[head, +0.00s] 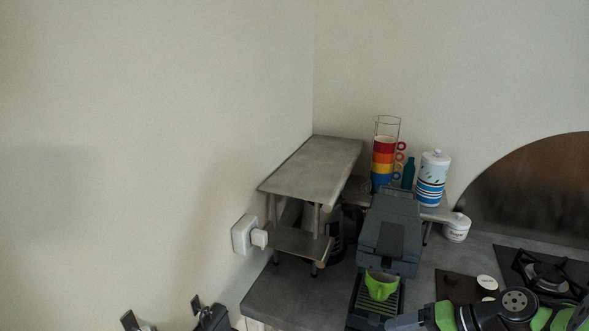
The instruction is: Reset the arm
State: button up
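My gripper (163,312) shows at the bottom left of the head view, cut off by the lower edge. Its two dark fingertips stand apart with a clear gap between them, and nothing shows between them. It is in front of the plain wall, left of the counter.
A grey counter (296,292) holds a raised shelf (315,163) and a dark coffee machine (390,232) with a green cup (381,285). Stacked coloured mugs (383,160), a striped canister (433,178), a white sugar pot (457,228) and a hob (545,275) lie rightward. A socket plug (246,235) protrudes.

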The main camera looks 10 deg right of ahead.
jog(key=s+a+r+n+g+h, duration=0.1)
jog(key=s+a+r+n+h, duration=0.15)
jog(key=a, duration=0.45)
jog(key=s+a+r+n+g+h, duration=0.1)
jog(key=a+r+n+g+h, duration=0.1)
jog(key=a+r+h, duration=0.35)
jog(key=s+a+r+n+t, duration=0.2)
jog(key=s+a+t, duration=0.1)
jog(key=s, duration=0.5)
jog(key=shift+s+a+r+h, duration=0.15)
jog(key=shift+s+h, duration=0.1)
jog(key=shift+h, duration=0.05)
jog(key=shift+n, duration=0.25)
